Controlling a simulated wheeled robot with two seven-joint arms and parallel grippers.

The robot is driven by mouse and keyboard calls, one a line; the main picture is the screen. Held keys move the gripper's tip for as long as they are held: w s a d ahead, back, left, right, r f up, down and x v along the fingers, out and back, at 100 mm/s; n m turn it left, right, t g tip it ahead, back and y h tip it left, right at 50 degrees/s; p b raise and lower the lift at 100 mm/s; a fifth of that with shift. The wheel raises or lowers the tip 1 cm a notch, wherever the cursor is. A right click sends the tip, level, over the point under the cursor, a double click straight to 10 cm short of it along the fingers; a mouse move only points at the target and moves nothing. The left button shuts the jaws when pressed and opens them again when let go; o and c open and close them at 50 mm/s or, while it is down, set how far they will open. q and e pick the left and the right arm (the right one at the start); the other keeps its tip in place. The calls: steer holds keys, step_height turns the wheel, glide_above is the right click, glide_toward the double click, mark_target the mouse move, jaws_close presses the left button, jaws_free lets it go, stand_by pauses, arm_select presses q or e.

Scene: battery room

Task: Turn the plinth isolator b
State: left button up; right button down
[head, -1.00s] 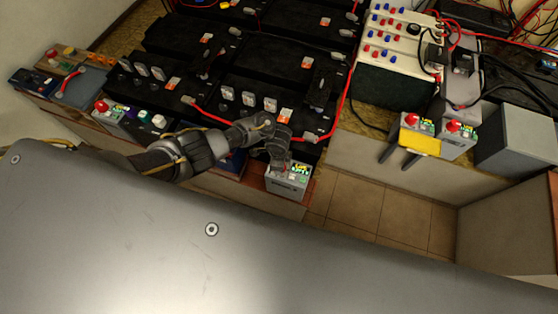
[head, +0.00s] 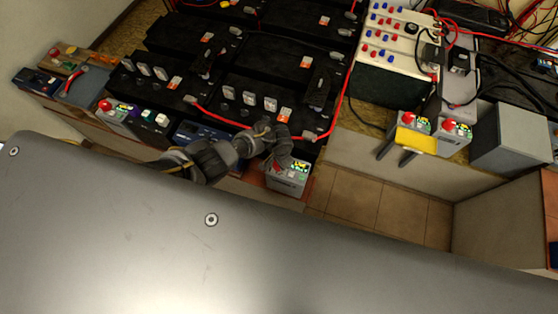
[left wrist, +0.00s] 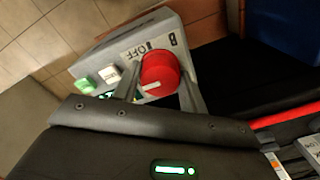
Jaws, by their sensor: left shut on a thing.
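The plinth isolator b is a grey box (head: 287,180) at the front of the bench in the head view. In the left wrist view its face (left wrist: 174,38) carries a letter B, the word OFF and a round red knob (left wrist: 160,70). A white mark shows on the knob's lower left part. My left gripper (head: 280,160) is over the box and shut on the red knob. In the left wrist view its fingers (left wrist: 158,94) lie on either side of the knob. My right gripper is not in view.
Green and white buttons (left wrist: 97,79) sit beside the knob. Black batteries (head: 275,75) with red cables stand behind the box. Similar grey boxes with red knobs (head: 455,132) stand at the right, near a yellow piece (head: 416,141) with dark prongs. Tiled floor (head: 375,205) is clear.

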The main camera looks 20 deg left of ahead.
arm_select(q)
steer(key=shift+n, duration=0.3)
steer(key=o, duration=1)
step_height(320, 180, up, 4)
steer(key=shift+d+r+p, duration=0.1)
steer(key=shift+r+p, duration=0.15)
steer(key=shift+p, duration=0.75)
step_height(320, 180, up, 5)
steer(key=shift+s+d, duration=0.1)
steer(key=shift+r, duration=0.65)
steer(key=shift+s, duration=0.15)
